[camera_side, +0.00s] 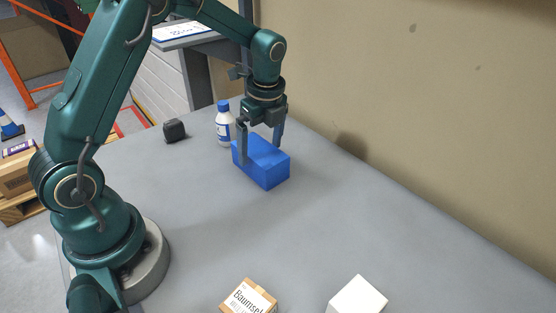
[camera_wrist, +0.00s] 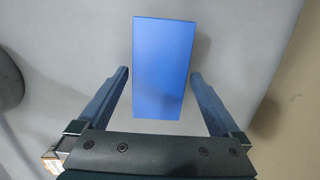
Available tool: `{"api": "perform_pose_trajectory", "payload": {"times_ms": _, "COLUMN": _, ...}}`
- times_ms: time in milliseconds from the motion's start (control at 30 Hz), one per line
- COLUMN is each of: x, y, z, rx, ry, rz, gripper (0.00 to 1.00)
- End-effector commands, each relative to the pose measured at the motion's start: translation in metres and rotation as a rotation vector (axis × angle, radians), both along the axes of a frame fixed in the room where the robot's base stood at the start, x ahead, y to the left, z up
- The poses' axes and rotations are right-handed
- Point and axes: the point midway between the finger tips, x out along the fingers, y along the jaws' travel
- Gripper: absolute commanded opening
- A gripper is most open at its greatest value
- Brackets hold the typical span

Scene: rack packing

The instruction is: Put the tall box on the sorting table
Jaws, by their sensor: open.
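A plain blue box (camera_side: 270,172) lies on its long side on the grey worktop; it is the longest box in view and may be the tall box. In the wrist view the blue box (camera_wrist: 163,60) shows as an upright rectangle between the fingers. My gripper (camera_side: 261,153) is open above the box, one finger on each side of it. In the wrist view my gripper (camera_wrist: 160,75) shows gaps between both fingers and the box. A raised grey table (camera_side: 203,47) with a blue-and-white sheet stands at the back left; it may be the sorting table.
A white bottle with a blue cap (camera_side: 224,128) stands close behind the blue box. A small black block (camera_side: 174,131) lies left of it. A cardboard box (camera_side: 240,291) and a white box (camera_side: 357,296) sit at the front. A beige wall (camera_side: 420,120) borders the right; the middle worktop is clear.

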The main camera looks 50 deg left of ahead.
Motion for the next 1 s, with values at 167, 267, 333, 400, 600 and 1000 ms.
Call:
{"api": "perform_pose_trajectory", "payload": {"times_ms": 167, "x": -0.001, "y": 0.003, "z": -0.024, "rx": -0.001, "ry": 0.004, "rz": 0.004, "gripper": 1.00}}
{"api": "perform_pose_trajectory", "payload": {"times_ms": 267, "x": -0.001, "y": 0.005, "z": -0.032, "rx": -0.001, "ry": 0.003, "rz": 0.002, "gripper": 1.00}}
{"api": "perform_pose_trajectory", "payload": {"times_ms": 333, "x": -0.001, "y": 0.005, "z": -0.036, "rx": -0.001, "ry": 0.002, "rz": 0.002, "gripper": 1.00}}
{"api": "perform_pose_trajectory", "payload": {"times_ms": 400, "x": -0.001, "y": 0.005, "z": -0.037, "rx": -0.001, "ry": 0.000, "rz": 0.002, "gripper": 1.00}}
{"api": "perform_pose_trajectory", "payload": {"times_ms": 600, "x": -0.001, "y": 0.005, "z": -0.037, "rx": -0.001, "ry": 0.000, "rz": 0.003, "gripper": 1.00}}
{"api": "perform_pose_trajectory", "payload": {"times_ms": 1000, "x": 0.000, "y": 0.005, "z": -0.036, "rx": -0.001, "ry": -0.002, "rz": 0.003, "gripper": 0.00}}
